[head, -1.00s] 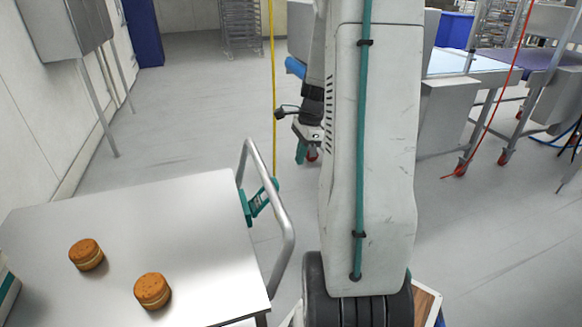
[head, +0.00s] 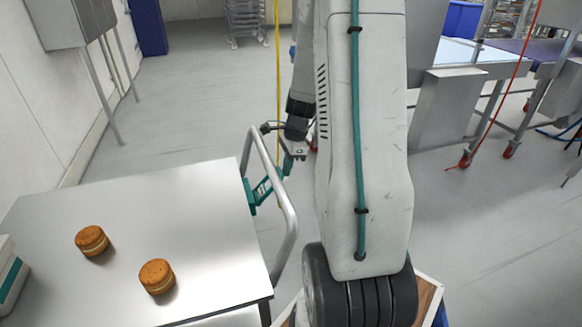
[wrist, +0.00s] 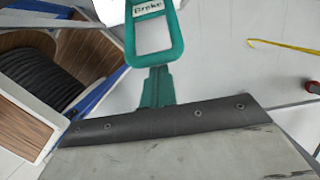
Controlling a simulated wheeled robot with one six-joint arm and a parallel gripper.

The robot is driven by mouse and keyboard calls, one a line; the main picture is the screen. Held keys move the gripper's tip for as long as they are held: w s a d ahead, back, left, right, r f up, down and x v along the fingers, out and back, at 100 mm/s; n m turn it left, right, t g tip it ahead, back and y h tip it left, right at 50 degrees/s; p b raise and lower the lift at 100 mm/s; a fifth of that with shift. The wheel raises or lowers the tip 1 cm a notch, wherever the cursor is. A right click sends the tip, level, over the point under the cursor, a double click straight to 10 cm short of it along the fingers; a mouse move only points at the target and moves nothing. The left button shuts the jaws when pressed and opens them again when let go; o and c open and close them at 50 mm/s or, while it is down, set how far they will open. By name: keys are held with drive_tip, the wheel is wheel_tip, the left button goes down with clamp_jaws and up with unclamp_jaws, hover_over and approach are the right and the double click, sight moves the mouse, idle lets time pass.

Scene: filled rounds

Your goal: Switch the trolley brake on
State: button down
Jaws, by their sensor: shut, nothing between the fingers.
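The trolley (head: 150,220) stands at the lower left, with a bare metal top and a tubular push handle (head: 284,215) on its right side. The brake lever (head: 262,192) is a teal frame beside that handle; in the wrist view its open loop (wrist: 178,45) carries a white "Brake" label. I cannot tell which position it is in. My gripper (head: 288,166) is shut and empty, just above and right of the lever by the handle. In the wrist view its teal fingers (wrist: 158,78) point at the lever's loop, very close; contact is unclear.
Two round sandwich biscuits (head: 92,240) (head: 157,276) lie on the trolley top. A yellow hose (head: 278,80) hangs behind my gripper. Metal tables (head: 470,55) and a red cable (head: 512,75) are at the right.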

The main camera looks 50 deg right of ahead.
drive_tip(key=a+r, duration=0.1)
drive_tip(key=w+a+r, duration=0.2)
drive_tip(key=a, duration=0.1)
drive_tip(key=shift+w+r, duration=0.1)
drive_tip(key=shift+w, duration=0.15)
drive_tip(key=shift+d, duration=0.1)
drive_tip(key=s+d, duration=0.2)
drive_tip(key=d, duration=0.2)
wheel_tip(320, 180, up, 9)
drive_tip(key=w+a, duration=0.1)
drive_tip(key=a, duration=0.1)
drive_tip(key=shift+a+r, duration=0.15)
drive_tip(key=shift+a, duration=0.15)
idle(0.4)
